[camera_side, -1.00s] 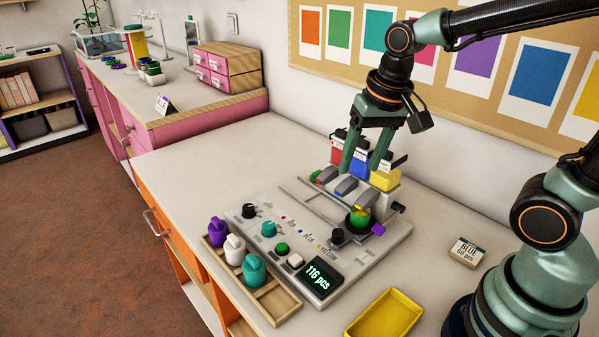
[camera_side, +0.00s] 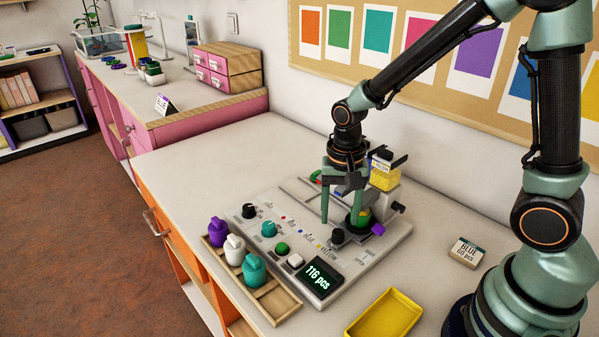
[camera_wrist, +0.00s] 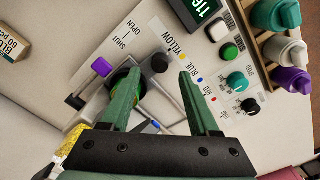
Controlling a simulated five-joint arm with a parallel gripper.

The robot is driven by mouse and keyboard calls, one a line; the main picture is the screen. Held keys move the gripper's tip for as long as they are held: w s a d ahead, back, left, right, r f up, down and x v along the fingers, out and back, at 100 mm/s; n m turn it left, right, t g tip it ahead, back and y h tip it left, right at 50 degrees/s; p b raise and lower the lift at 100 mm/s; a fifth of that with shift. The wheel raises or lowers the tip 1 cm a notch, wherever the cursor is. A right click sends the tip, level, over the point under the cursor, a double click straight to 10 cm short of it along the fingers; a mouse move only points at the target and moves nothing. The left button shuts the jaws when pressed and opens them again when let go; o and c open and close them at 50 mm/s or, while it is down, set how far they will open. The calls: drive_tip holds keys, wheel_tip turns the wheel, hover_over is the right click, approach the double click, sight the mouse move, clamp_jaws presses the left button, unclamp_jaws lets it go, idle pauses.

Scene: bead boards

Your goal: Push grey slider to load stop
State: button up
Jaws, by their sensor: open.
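The slider's dark grey knob (camera_side: 338,236) stands on the pale board (camera_side: 310,215), at the near side of the rails and close to the YELLOW label. My gripper (camera_side: 342,223) is open and points down at the board. In the wrist view its fingertips (camera_wrist: 157,75) lie on either side of the knob; I cannot tell whether either touches it. A round green-rimmed cup (camera_side: 363,216) is partly hidden behind one finger.
A yellow hopper (camera_side: 384,176) stands behind my gripper, which hides the other hoppers. A purple knob (camera_side: 378,230) is close by on the right. A 116 pcs display (camera_side: 317,278), a knob tray (camera_side: 277,305) and a yellow tray (camera_side: 385,315) are nearer the front.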

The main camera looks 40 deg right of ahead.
sight(339, 231)
drive_tip(key=shift+f, duration=2.05)
clamp_jaws()
